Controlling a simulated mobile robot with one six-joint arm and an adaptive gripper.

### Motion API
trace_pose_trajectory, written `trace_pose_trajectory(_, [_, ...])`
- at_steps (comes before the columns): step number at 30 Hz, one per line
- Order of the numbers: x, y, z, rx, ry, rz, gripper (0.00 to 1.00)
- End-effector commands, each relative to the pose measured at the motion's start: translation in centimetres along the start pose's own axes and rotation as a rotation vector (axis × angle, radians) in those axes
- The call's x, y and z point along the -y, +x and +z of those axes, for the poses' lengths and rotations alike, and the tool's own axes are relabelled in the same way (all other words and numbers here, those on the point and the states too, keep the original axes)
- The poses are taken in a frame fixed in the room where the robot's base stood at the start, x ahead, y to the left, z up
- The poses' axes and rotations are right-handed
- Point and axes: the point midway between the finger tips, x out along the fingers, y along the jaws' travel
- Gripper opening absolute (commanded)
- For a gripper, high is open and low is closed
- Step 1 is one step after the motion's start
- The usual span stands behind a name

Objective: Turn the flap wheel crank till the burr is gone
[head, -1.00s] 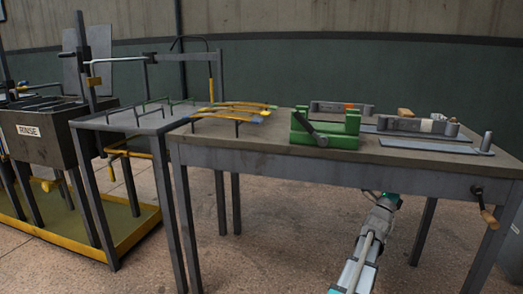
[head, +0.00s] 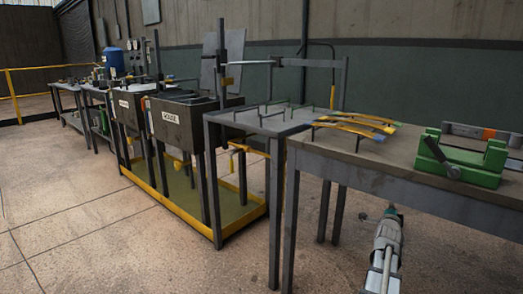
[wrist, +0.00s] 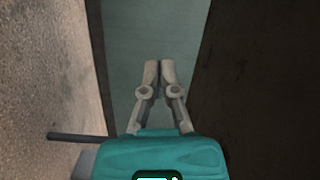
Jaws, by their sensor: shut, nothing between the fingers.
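My gripper (wrist: 159,70) shows in the wrist view with its two pale fingertips together and nothing between them. A dark surface fills the right of that view, and a brown, speckled surface fills the left. In the head view my arm is at the lower right, below the front edge of the workbench (head: 400,181); the fingers cannot be made out there. No flap wheel, crank or burr can be made out in either view now. A green fixture (head: 488,163) with a dark lever stands on the bench at the right.
Curved yellow leaf springs (head: 352,123) lie at the bench's left end, beside a grey rack table (head: 262,125). Further left stand dark tanks, one marked RINSE (head: 185,135), above a yellow-edged tray (head: 228,228). The concrete floor (head: 90,220) at front left is clear.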

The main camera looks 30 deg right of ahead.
Motion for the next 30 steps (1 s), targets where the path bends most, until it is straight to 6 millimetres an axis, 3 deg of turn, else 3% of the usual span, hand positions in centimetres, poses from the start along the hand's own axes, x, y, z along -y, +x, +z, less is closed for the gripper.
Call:
trace_pose_trajectory(1, [0.1, -0.5, 2.5, 0.041, -0.034, 0.029, 0.0])
trace_pose_trajectory(3, [-0.2, -1.1, 5.4, 0.096, -0.083, 0.071, 0.0])
trace_pose_trajectory(8, [-0.8, -3.1, 11.8, 0.223, -0.202, 0.159, 0.0])
trace_pose_trajectory(15, [-1.8, -7.4, 20.8, 0.424, -0.395, 0.266, 0.0])
trace_pose_trajectory(24, [-3.0, -14.7, 30.2, 0.692, -0.653, 0.363, 0.0])
trace_pose_trajectory(30, [-3.7, -20.5, 35.2, 0.876, -0.833, 0.405, 0.0])
